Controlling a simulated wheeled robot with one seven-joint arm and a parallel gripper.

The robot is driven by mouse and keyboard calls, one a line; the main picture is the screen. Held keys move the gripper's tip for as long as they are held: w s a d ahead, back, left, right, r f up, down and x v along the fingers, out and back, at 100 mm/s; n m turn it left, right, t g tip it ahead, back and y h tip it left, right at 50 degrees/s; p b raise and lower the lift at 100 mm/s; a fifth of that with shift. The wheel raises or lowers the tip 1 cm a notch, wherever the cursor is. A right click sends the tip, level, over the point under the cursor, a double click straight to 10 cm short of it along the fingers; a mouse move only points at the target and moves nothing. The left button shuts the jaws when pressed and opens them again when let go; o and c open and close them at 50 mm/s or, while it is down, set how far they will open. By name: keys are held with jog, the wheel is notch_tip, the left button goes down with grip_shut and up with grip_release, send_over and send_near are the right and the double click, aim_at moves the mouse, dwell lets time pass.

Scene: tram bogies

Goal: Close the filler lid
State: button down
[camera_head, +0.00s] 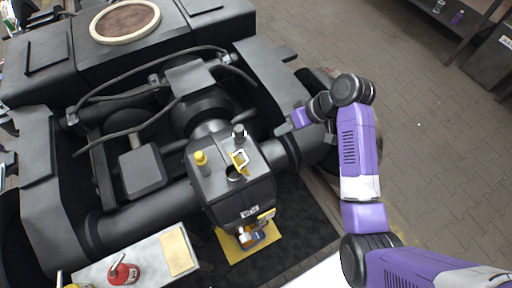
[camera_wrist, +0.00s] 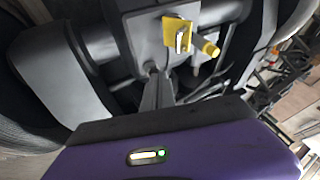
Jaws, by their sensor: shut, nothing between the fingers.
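The yellow filler lid (camera_head: 241,158) stands raised at the edge of a dark round filler opening (camera_head: 234,174) on top of the dark grey gearbox housing (camera_head: 250,194). The lid also shows in the wrist view, as a yellow plate (camera_wrist: 172,30) with a light metal loop on it. My gripper (camera_head: 282,130) is to the right of the lid in the head view and apart from it. In the wrist view its shut, empty fingers (camera_wrist: 154,72) point towards the housing, below the lid. The filler opening is not clear in the wrist view.
A yellow cap (camera_head: 201,158) and a black plug (camera_head: 239,131) stick up near the lid. Cables (camera_head: 125,75) arch over the bogie behind. A red oil can (camera_head: 123,271) stands on a grey bench (camera_head: 150,264) at front left. Paved floor (camera_head: 440,150) is open at right.

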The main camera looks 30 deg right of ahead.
jog(key=w+a+f, duration=0.2)
jog(key=a+f, duration=0.6)
jog(key=f, duration=0.1)
jog(key=shift+w+a+f, duration=0.2)
jog(key=shift+w+f, duration=0.1)
jog(key=shift+a+r+p, duration=0.1)
jog(key=shift+p, duration=0.2)
jog(key=shift+a+n+g+h+p, duration=0.25)
jog(key=shift+n+g+h+p, duration=0.05)
jog(key=shift+p, duration=0.05)
